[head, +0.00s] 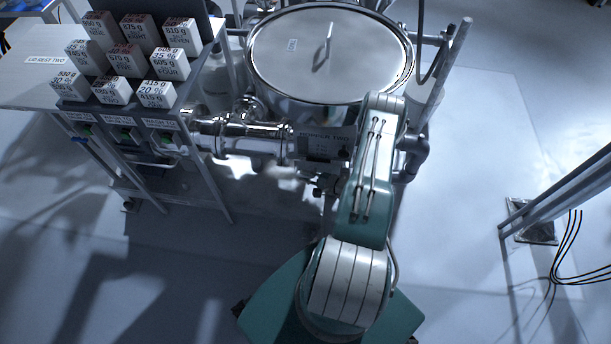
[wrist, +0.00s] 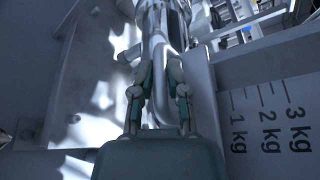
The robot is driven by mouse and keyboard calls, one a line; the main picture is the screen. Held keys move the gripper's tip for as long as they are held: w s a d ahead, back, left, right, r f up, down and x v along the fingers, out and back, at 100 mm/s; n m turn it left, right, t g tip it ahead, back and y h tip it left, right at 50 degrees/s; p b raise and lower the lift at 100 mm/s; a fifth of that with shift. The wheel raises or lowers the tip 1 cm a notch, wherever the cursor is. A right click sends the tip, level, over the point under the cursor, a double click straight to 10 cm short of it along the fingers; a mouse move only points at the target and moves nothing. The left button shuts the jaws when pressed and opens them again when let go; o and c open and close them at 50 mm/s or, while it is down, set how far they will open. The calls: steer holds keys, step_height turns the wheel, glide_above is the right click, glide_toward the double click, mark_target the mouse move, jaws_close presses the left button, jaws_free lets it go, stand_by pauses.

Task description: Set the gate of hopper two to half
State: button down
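Hopper two (head: 330,55) is a round steel vessel with a lidded top, in the upper middle of the head view. Its plate reading HOPPER TWO (head: 325,138) is on the front, partly behind my arm. The head view does not show my gripper, which my arm hides. In the wrist view my gripper (wrist: 160,68) points at shiny metal pipework, its two fingertips apart on either side of a grey metal bar (wrist: 158,45). I cannot tell whether the fingertips touch this bar, or whether it is the gate's handle. The gate's setting cannot be read.
A panel marked 1 kg, 2 kg, 3 kg (wrist: 268,115) stands close on the right in the wrist view. A metal table (head: 35,80) with labelled blocks (head: 125,58) is left of the hopper. A metal post (head: 560,195) with cables stands right. Floor between is clear.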

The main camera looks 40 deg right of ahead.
steer(key=s+a, duration=0.2)
steer(key=a, duration=0.1)
steer(key=shift+s+a, duration=0.1)
steer(key=shift+s, duration=0.25)
steer(key=c, duration=0.7)
jaws_free()
steer(key=v, duration=1.2)
steer(key=shift+f, duration=0.1)
